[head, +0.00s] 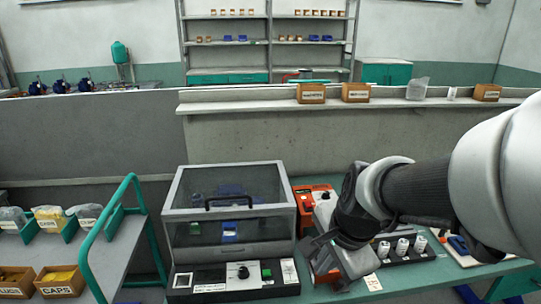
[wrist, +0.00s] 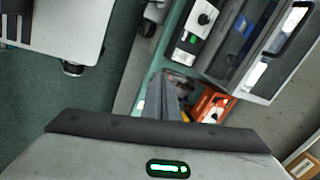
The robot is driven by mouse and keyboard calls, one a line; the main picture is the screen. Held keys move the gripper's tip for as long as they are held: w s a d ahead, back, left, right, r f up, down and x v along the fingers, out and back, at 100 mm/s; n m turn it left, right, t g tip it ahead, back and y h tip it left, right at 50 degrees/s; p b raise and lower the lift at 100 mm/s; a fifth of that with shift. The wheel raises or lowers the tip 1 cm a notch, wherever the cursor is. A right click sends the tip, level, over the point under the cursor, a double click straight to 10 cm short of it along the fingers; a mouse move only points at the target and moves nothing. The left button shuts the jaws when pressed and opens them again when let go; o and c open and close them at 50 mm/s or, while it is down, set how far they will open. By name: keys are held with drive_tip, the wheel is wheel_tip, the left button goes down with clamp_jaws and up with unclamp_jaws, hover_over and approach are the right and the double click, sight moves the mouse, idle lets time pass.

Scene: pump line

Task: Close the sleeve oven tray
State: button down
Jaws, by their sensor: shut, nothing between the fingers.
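An orange-red unit (head: 303,193) stands on the green bench, just right of the clear-lidded box. It may be the sleeve oven; I cannot make out its tray or how far out that is. My gripper (head: 335,262) is in front of it and hides much of it in the head view. In the wrist view the orange-red unit (wrist: 209,106) shows just right of my gripper (wrist: 165,100). The fingers are shut and empty. I cannot tell whether they touch the unit.
A clear-lidded box (head: 230,172) with a black handle stands left, its control panel (head: 236,278) in front. A rack of white cylinders (head: 403,246) sits right of my gripper. A trolley with a green rail (head: 97,238) stands at the left. A low wall (head: 250,140) runs behind the bench.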

drive_tip(key=w+d+f+m+b, duration=0.1)
drive_tip(key=d+f+m+b, duration=0.1)
drive_tip(key=d+f+m, duration=0.7)
drive_tip(key=w+d+f+m+b, duration=0.1)
drive_tip(key=d+f+m+b, duration=0.3)
drive_tip(key=m, duration=0.8)
drive_tip(key=shift+h, duration=0.3)
drive_tip(key=w+f+b, duration=0.1)
drive_tip(key=w+f, duration=0.1)
drive_tip(key=f, duration=0.1)
drive_tip(key=w+a+f+b, duration=0.1)
drive_tip(key=w+f, duration=0.2)
drive_tip(key=w+f+b, duration=0.1)
drive_tip(key=w+f, duration=0.2)
drive_tip(key=shift+a+f+b, duration=0.15)
drive_tip(key=shift+a+b, duration=0.15)
drive_tip(key=shift+a, duration=0.05)
drive_tip(key=shift+w, duration=0.1)
